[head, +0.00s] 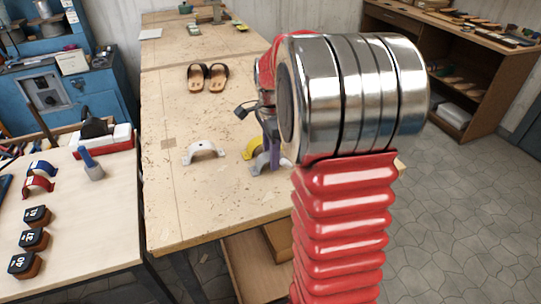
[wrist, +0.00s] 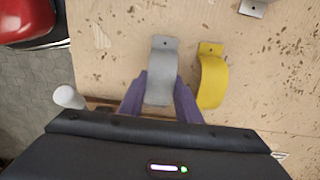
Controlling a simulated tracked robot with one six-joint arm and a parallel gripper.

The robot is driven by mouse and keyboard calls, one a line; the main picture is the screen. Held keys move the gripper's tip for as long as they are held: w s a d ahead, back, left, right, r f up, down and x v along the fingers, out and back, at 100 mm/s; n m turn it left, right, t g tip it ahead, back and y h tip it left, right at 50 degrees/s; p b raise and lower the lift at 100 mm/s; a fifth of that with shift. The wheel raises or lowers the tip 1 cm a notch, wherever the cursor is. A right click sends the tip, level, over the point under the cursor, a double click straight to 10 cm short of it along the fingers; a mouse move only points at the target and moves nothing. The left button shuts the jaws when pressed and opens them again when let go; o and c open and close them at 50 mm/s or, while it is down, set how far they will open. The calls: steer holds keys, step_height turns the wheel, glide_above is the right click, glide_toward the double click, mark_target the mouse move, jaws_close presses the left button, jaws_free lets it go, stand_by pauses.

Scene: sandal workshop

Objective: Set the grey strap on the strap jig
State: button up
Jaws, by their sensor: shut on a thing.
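The grey strap (wrist: 162,62) is a curved band with a flat, holed end. It stands between the purple fingers of my gripper (wrist: 160,88), which is shut on it. In the head view the grey strap (head: 260,163) shows beside my gripper (head: 272,155), partly hidden by my arm. I cannot tell whether it touches the table. A yellow strap (wrist: 211,78) lies just right of it in the wrist view and also shows in the head view (head: 251,149). I cannot make out the strap jig for sure; a pale round peg (wrist: 68,97) shows left of my gripper.
A white arched strap (head: 204,150) stands on the wooden table (head: 180,205). Sandals (head: 207,77) lie farther back. The left bench (head: 95,245) holds blue and red straps (head: 39,182), several numbered blocks (head: 34,239) and a blue-handled tool (head: 90,164).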

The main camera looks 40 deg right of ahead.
steer(key=o, duration=1)
step_height(320, 180, up, 12)
stand_by(0.6)
steer(key=s+a+r+n+t, duration=0.1)
steer(key=s+a+n, duration=0.35)
steer(key=a, duration=0.25)
steer(key=s+a+r+n+t, duration=0.1)
steer(key=s+a+n+t, duration=0.15)
steer(key=a+n, duration=0.3)
steer(key=s+a+f+n+t, duration=0.2)
steer(key=s+a+f+n, duration=0.3)
steer(key=s+a+n, duration=0.5)
steer(key=shift+a+f+n, duration=0.2)
steer(key=shift+f+n, duration=0.05)
steer(key=shift+n, duration=0.15)
